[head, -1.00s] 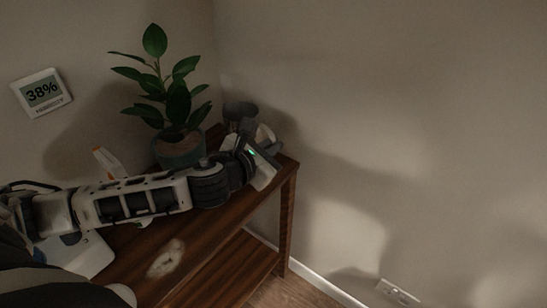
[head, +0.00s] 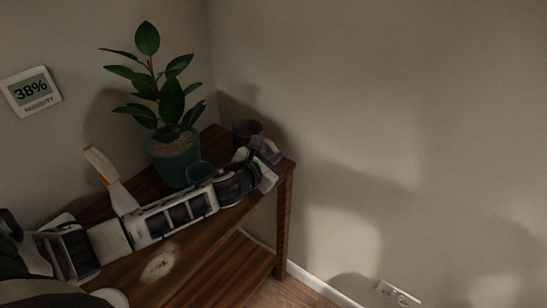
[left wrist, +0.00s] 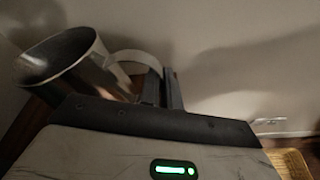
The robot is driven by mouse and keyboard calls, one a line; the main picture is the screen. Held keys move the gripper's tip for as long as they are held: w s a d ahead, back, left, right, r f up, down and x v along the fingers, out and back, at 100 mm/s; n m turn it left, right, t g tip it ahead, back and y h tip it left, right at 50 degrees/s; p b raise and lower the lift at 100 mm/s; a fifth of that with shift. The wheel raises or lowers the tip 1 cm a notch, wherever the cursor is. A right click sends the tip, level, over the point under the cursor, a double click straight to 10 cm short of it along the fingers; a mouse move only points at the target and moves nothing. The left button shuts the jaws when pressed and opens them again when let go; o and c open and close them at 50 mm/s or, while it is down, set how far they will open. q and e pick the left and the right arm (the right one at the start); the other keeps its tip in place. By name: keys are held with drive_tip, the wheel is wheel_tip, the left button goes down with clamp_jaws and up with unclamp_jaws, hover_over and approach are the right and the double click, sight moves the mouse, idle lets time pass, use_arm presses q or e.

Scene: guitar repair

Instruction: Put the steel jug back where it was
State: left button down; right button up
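The steel jug (head: 246,130) is at the far right corner of the wooden table, right of the plant. Its lower part is hidden behind my left gripper (head: 268,150), so I cannot tell whether it touches the tabletop. In the left wrist view the jug (left wrist: 75,65) shows its open mouth and shiny side, with its curved handle (left wrist: 132,56) reaching to my left gripper's fingers (left wrist: 164,87). The fingers are close together on the handle. My right gripper is not in view.
A leafy plant in a teal pot (head: 172,160) stands left of the jug, with a small dark cup (head: 200,172) in front. A pale patch (head: 161,262) marks the wooden table (head: 205,238). Walls close the corner behind.

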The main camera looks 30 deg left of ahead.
use_arm(q)
drive_tip(key=shift+r, duration=0.15)
drive_tip(key=c, duration=2)
unclamp_jaws()
drive_tip(key=shift+f, duration=0.2)
drive_tip(key=shift+c, duration=0.2)
drive_tip(key=o, duration=0.4)
